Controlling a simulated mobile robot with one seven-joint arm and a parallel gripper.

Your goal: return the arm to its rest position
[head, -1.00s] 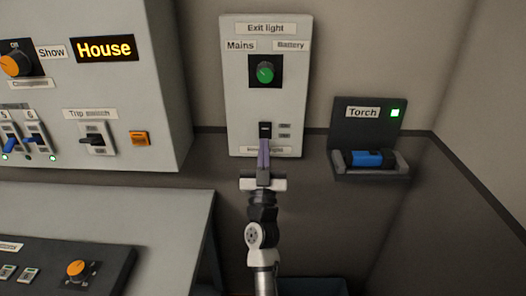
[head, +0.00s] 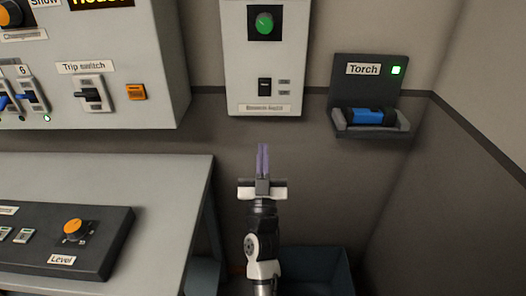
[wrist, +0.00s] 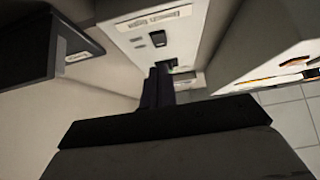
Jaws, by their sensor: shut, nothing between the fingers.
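My gripper (head: 263,150) is in the middle of the head view, its two purple fingers together and empty, pointing away from me. It is below the exit light panel (head: 234,88) and apart from it in the picture. The panel carries a green knob (head: 264,23) and a black rocker switch (head: 264,87). In the wrist view the dark gripper fingers (wrist: 158,86) point toward the panel, with the rocker switch (wrist: 158,39) beyond them.
A torch (head: 369,115) rests in its wall holder at right. A grey cabinet with a trip switch (head: 90,96) is at upper left. A desk (head: 175,190) with a dark console (head: 112,245) is at lower left. A blue bin (head: 325,268) stands on the floor below.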

